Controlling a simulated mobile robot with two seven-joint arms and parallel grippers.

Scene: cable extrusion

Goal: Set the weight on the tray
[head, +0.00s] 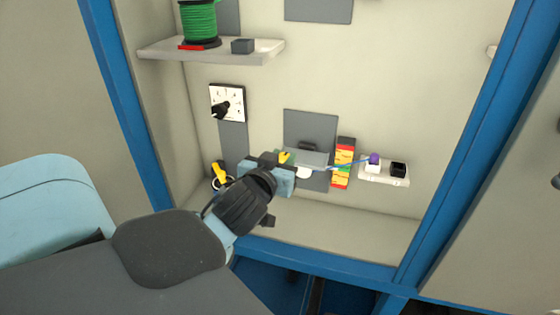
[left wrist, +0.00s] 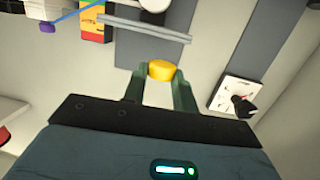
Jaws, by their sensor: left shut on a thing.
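A small yellow round piece, which I take to be the weight, shows in the left wrist view (left wrist: 162,70) between the fingertips of my left gripper (left wrist: 160,76). In the head view the yellow piece (head: 285,157) shows at the tips of my left gripper (head: 279,163), which is shut on it in front of the back wall. A grey ledge (head: 312,158), perhaps the tray, is just right of the gripper, partly hidden. It also shows in the left wrist view as a long grey bar (left wrist: 145,27) beyond the yellow piece. My right gripper is not in view.
An upper shelf (head: 265,50) holds a green spool (head: 199,20) and a dark block (head: 243,46). A dial (head: 227,103) is on the wall at left. A yellow-and-red block (head: 343,163) and a white unit (head: 385,178) with purple and black parts are at right. Blue posts frame the bay.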

